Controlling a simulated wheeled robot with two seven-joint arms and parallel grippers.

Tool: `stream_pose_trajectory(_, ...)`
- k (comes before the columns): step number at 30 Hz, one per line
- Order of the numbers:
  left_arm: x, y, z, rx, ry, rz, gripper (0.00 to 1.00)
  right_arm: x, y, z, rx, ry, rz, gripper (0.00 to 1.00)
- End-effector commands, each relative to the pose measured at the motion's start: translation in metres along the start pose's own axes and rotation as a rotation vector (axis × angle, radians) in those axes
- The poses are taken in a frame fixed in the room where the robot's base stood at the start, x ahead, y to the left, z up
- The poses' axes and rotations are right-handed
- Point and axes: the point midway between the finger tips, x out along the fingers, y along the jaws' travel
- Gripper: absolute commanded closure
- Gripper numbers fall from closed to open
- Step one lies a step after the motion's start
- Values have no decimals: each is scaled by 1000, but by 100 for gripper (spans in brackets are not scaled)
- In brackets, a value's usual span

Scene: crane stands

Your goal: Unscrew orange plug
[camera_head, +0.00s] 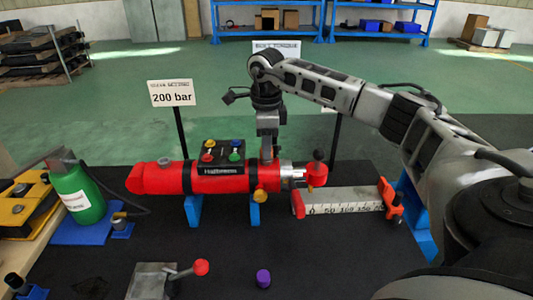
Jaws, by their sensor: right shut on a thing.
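A red cylinder (160,178) lies level on blue stands (194,210). A yellow-orange plug (260,194) shows low on the front of its right part. My right gripper (267,156) points down at the top of the cylinder near its right end, above and behind that plug. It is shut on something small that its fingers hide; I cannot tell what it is. My left gripper is not in view.
A silver and red fitting (316,174) juts from the cylinder's right end, above a scale (345,200). A green bottle (79,196) stands at left. A red-knobbed lever (201,267) and a purple cap (263,278) are in front. A 200 bar sign (173,93) stands behind.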

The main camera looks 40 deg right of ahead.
Motion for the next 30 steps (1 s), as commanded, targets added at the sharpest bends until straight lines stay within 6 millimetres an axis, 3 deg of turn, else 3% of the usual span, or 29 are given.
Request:
stream_pose_trajectory(9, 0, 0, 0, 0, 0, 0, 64, -4, -3, 1, -78, -8, -11, 100)
stream_pose_trajectory(10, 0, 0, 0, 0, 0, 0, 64, -4, -3, 1, -77, -8, -11, 67)
stream_pose_trajectory(12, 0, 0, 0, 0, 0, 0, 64, -4, -2, 0, -77, -7, -10, 47)
stream_pose_trajectory(18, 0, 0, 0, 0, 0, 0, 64, -2, -1, 0, -77, -4, -5, 47)
stream_pose_trajectory(20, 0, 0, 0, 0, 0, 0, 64, -1, -1, 0, -77, -3, -3, 54)
stream_pose_trajectory(30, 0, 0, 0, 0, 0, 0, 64, 0, 0, 0, 2, -1, -1, 54)
